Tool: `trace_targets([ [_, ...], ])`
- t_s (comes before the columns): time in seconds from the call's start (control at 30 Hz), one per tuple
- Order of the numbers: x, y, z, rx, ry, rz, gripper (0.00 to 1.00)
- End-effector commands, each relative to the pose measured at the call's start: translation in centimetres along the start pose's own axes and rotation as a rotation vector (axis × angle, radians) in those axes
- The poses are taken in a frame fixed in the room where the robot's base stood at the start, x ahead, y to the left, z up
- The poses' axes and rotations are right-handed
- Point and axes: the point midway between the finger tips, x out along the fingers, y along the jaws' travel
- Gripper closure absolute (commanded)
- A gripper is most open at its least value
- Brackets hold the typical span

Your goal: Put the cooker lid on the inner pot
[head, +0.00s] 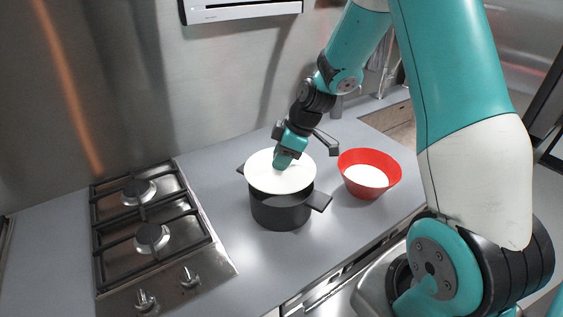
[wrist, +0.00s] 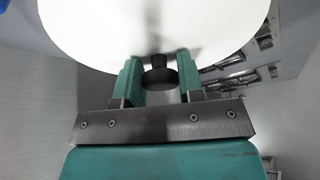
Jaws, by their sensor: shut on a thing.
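The cooker lid (head: 268,176) is a white disc with a dark knob (wrist: 158,76). My gripper (head: 287,163) is above the lid, with its fingers shut on the knob. In the wrist view the two teal fingertips (wrist: 159,80) stand on either side of the knob, and the white lid (wrist: 155,22) fills the top. The inner pot (head: 281,212) is dark grey with side handles and stands on the counter. The lid is over the pot, looking slightly tilted and shifted to the left and back. A dark gap shows at the pot's front right. Whether the lid touches the rim cannot be told.
A red bowl (head: 369,185) with white contents stands right of the pot. A gas hob (head: 150,219) with two burners is on the left. The grey counter (head: 235,215) is clear between hob and pot. A metal wall rises behind.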

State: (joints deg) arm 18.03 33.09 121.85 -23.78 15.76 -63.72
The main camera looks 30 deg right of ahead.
Motion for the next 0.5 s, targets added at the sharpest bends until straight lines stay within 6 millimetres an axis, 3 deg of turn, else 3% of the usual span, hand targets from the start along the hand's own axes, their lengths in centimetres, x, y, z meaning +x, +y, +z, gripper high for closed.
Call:
trace_targets([
  [0.2,2.3,0.0,1.0,0.001,0.000,-0.002,0.92],
  [0.5,2.6,0.0,1.1,0.001,0.000,0.000,0.92],
])
